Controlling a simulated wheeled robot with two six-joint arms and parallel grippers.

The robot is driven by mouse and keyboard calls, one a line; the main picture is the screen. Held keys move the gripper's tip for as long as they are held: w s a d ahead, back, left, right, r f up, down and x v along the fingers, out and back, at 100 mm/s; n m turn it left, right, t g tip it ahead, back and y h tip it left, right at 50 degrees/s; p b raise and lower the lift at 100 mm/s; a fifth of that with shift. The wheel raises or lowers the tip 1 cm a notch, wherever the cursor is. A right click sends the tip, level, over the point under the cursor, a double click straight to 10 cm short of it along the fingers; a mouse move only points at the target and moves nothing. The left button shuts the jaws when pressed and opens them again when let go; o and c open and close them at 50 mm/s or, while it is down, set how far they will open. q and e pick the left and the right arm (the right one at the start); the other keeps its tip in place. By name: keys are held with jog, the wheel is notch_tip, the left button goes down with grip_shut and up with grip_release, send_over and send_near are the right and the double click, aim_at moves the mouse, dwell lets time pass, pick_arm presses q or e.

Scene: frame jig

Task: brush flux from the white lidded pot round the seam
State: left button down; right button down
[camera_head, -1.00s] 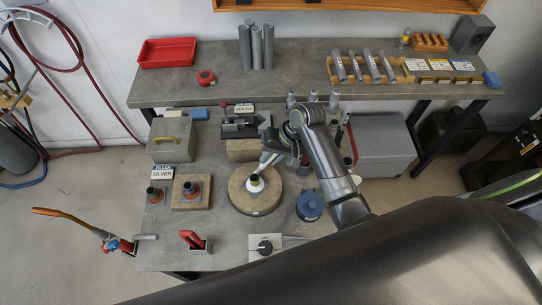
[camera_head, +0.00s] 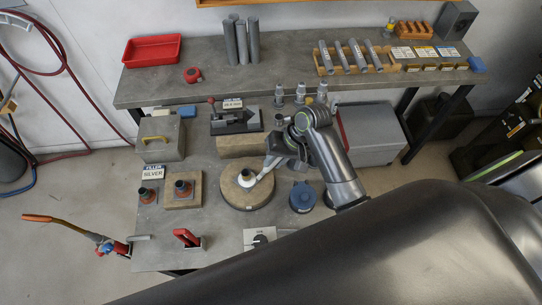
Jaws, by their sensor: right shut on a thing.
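My right gripper (camera_head: 268,168) reaches in from the right, low over the round wooden board (camera_head: 262,199). It is shut on a slim pale thing, probably the brush, mostly hidden by the fingers. A small fitting (camera_head: 246,179) with a pale rim and dark top stands on the board. The gripper's tip end is just right of the fitting; whether they touch cannot be told. The seam is too small to make out. I cannot pick out the white lidded pot; my right arm hides part of the bench. My left gripper is not in view.
A blue round container (camera_head: 303,197) stands right of the board. A wooden block (camera_head: 184,201) with another fitting stands left. A grey vise-like fixture (camera_head: 236,121) is behind. A red-handled item (camera_head: 187,238) and a control box (camera_head: 260,240) stand in front.

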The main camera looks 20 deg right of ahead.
jog(key=shift+r, duration=3.55)
